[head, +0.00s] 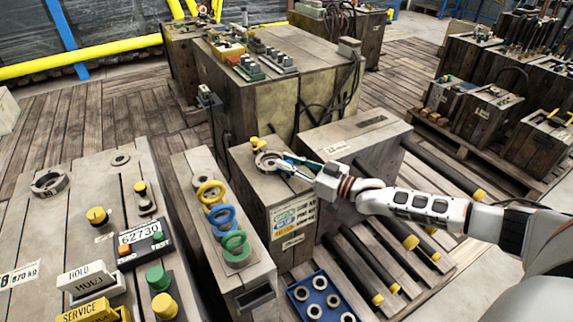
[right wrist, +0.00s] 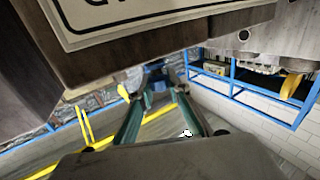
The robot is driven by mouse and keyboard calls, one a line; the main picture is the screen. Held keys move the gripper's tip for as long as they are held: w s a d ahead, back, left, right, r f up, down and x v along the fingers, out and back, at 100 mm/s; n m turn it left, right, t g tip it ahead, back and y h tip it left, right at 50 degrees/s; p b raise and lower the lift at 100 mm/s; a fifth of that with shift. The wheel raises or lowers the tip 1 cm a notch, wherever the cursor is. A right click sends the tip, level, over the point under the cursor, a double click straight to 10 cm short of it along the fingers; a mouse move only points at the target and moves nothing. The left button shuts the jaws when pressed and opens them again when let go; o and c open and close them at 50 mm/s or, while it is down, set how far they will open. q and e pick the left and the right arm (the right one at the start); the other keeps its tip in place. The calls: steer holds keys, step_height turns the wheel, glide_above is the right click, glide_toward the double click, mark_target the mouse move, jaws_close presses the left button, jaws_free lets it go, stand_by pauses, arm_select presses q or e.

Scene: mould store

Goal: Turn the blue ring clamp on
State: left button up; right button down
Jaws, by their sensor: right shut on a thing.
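A dark metal ring clamp (head: 266,161) lies on top of the wooden block in the middle of the head view. My right gripper (head: 288,164) comes in from the right and its fingertips are at the ring's right side. It is shut on a small blue part there, which looks like the clamp's handle. In the right wrist view the blue part (right wrist: 155,77) shows between the far ends of the teal fingers. The fingers hide some of it, so its exact angle cannot be told. My left gripper is not in view.
Yellow (head: 210,192), blue (head: 222,218) and green (head: 235,243) rings stand on the narrow block to the left. A yellow knob (head: 255,142) sits just behind the clamp. A blue tray (head: 318,298) with metal rings lies low in front. Dark bars lie on the right.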

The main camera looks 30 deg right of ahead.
steer(key=c, duration=1.9)
jaws_free()
steer(key=shift+v, duration=6.05)
